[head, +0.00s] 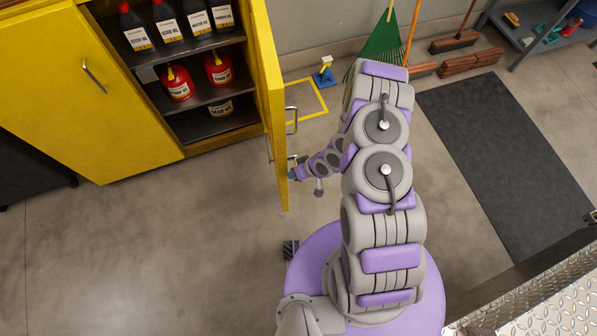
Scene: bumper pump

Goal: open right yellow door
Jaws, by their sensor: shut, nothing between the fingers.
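The right yellow door (268,85) stands swung out from the cabinet, seen nearly edge-on, so the shelves behind it are exposed. A metal handle (291,120) sits on its outer face, on the right side in the picture. My gripper (297,173) is shut and empty, close to the outer face near the door's free end, below the handle. I cannot tell whether it touches the door. The left yellow door (75,95) is closed, with its own metal handle (94,76).
The cabinet shelves (205,95) hold dark bottles and red cans. A green rake (384,48) leans at the back wall. A dark mat (507,160) lies at right. The floor (160,250) at lower left is clear.

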